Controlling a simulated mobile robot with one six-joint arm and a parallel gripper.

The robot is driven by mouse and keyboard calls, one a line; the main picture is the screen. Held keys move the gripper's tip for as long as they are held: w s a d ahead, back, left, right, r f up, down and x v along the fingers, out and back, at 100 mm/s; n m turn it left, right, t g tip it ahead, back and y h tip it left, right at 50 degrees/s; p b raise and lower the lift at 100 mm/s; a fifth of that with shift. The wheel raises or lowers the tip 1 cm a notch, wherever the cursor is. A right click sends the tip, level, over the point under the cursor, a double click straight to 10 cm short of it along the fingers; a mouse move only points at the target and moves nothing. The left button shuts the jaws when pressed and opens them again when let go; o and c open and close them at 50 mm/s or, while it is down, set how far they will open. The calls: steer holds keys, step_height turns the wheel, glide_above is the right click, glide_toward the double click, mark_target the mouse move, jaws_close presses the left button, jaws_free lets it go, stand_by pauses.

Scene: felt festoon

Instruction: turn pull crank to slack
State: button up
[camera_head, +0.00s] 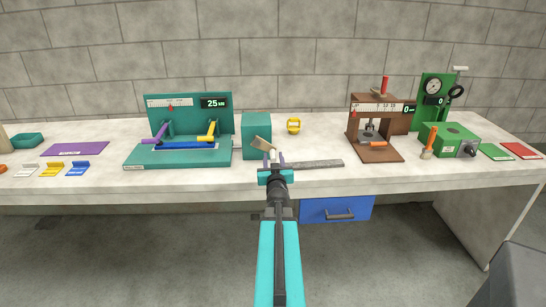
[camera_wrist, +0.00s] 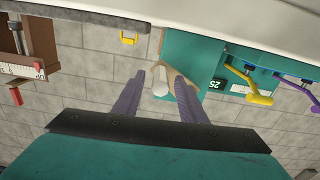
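The teal tensile machine (camera_head: 178,155) stands left of centre on the bench. Its display (camera_head: 215,102) reads 25, and a red pointer marks its scale. A teal box (camera_head: 256,125) at its right carries the crank, with a tan arm (camera_head: 261,144) and a pale handle (camera_wrist: 160,79). A blue strip (camera_head: 185,146) lies between its purple and yellow levers. My gripper (camera_head: 274,157) is at the crank in front of the box. In the wrist view its purple fingers (camera_wrist: 160,75) are open on either side of the pale handle, with visible gaps. Contact is not visible.
A grey metal bar (camera_head: 315,164) lies just right of my gripper. A yellow object (camera_head: 293,126) sits behind it. A brown press (camera_head: 375,130) and green machine (camera_head: 450,138) stand at right. Coloured specimens (camera_head: 52,169) and a purple mat (camera_head: 75,148) lie at left.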

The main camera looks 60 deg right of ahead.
steer(key=shift+x, duration=1.1)
jaws_close()
